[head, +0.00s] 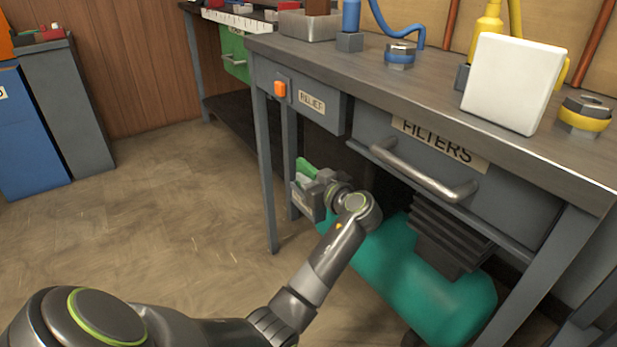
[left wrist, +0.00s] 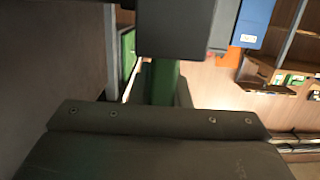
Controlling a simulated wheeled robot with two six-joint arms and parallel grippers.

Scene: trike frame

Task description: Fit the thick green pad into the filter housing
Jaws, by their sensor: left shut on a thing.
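My left gripper (head: 314,188) is below the bench top, beside the bench's front left legs and under the box labelled RELIEF. It is shut on a green piece that I take to be the thick green pad (head: 306,167); only its upper end shows past the gripper. In the left wrist view the green pad (left wrist: 163,82) shows as a narrow upright strip between dark gripper parts. I cannot make out the filter housing for certain; the gripper and arm cover part of the space there. My right gripper is not in view.
The workbench (head: 420,87) has a FILTERS drawer (head: 450,170) with a protruding handle and a RELIEF box (head: 312,105) with an orange switch. A teal tank (head: 400,275) lies underneath. A white block (head: 512,83) stands on top. The floor at left is clear.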

